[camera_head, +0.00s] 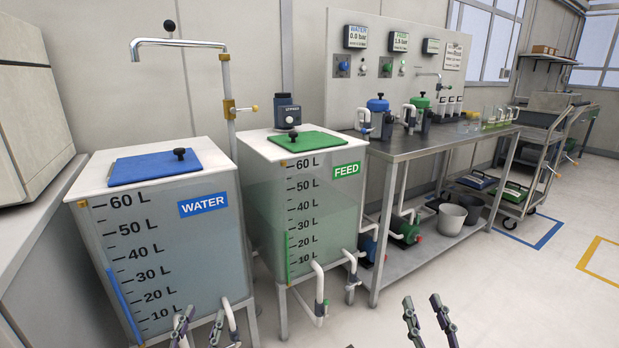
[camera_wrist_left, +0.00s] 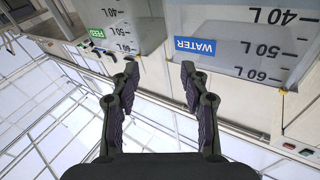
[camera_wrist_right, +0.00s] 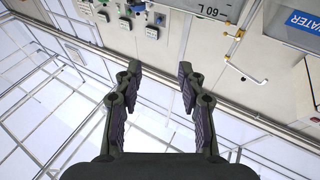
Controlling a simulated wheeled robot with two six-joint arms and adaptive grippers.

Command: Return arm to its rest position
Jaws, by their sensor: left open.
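My left gripper (camera_head: 200,328) shows at the bottom edge of the head view, in front of the water tank (camera_head: 170,235). In the left wrist view its two fingers (camera_wrist_left: 160,88) stand apart with nothing between them. My right gripper (camera_head: 428,322) shows at the bottom edge, right of centre, over bare floor. In the right wrist view its fingers (camera_wrist_right: 160,88) also stand apart and empty. Neither gripper appears to touch anything. Most of both arms is out of the head view.
The feed tank (camera_head: 305,205) stands beside the water tank, with white pipes (camera_head: 318,290) low in front. A metal bench (camera_head: 440,140) carries blue-lidded and green-lidded units. Grey buckets (camera_head: 452,219) sit on its lower shelf. A cart (camera_head: 520,190) stands further right. The floor at right is clear.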

